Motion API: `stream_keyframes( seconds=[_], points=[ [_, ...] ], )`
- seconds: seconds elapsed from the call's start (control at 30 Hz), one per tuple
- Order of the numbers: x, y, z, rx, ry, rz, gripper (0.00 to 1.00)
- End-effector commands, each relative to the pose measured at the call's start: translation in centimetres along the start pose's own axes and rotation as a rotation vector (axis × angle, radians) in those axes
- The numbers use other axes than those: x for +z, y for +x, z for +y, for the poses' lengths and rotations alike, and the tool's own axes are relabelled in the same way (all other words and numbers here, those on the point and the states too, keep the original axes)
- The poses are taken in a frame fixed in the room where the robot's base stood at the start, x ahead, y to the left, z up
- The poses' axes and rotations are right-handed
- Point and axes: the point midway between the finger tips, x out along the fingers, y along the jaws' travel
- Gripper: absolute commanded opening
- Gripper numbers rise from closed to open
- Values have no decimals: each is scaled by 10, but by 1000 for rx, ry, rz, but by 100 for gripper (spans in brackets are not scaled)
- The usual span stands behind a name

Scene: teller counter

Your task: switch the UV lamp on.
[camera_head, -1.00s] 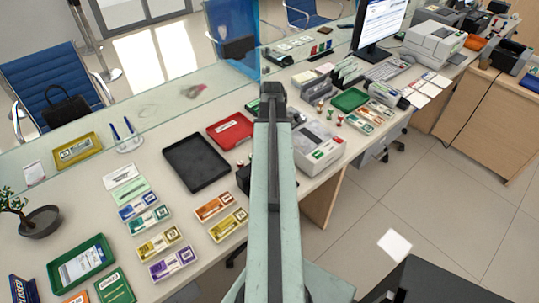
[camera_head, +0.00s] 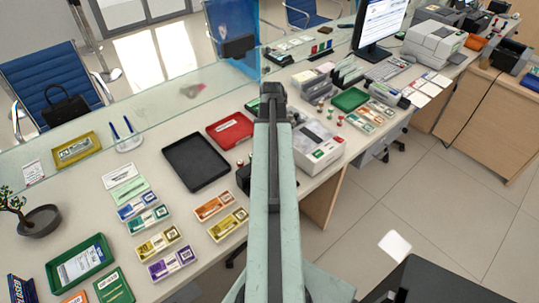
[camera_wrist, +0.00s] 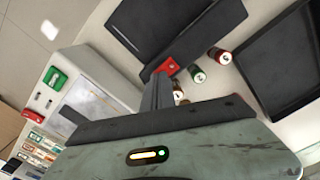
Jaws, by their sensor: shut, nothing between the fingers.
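A black box-like unit, which looks like the UV lamp (camera_wrist: 170,22), is at the top middle of the wrist view. A small red switch (camera_wrist: 168,67) with a pale mark sits at its lower edge. My gripper (camera_wrist: 157,78) is shut and empty, its tips close beside the red switch; I cannot tell whether they touch it. In the head view the black unit (camera_head: 243,178) shows only in part, because my arm covers the rest. The gripper tips are hidden there. I cannot see whether the lamp is lit.
Several small stamps (camera_wrist: 195,73) stand close to the fingers. A black tray (camera_head: 196,162) and a red tray (camera_head: 230,130) lie left of my arm. A white machine (camera_head: 318,147) with green and red parts stands on the right. A glass screen (camera_head: 160,97) runs behind.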

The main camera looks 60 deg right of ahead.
Motion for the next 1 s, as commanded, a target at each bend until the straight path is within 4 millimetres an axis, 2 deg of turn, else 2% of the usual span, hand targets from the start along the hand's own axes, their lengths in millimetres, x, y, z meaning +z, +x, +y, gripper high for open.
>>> stream_keyframes(
  seconds=[0.67,0.83,1.0],
  points=[
    [0,11,0,0,0,0,0],
    [0,6,0,0,0,0,0],
    [0,-11,0,0,0,0,0]
  ],
)
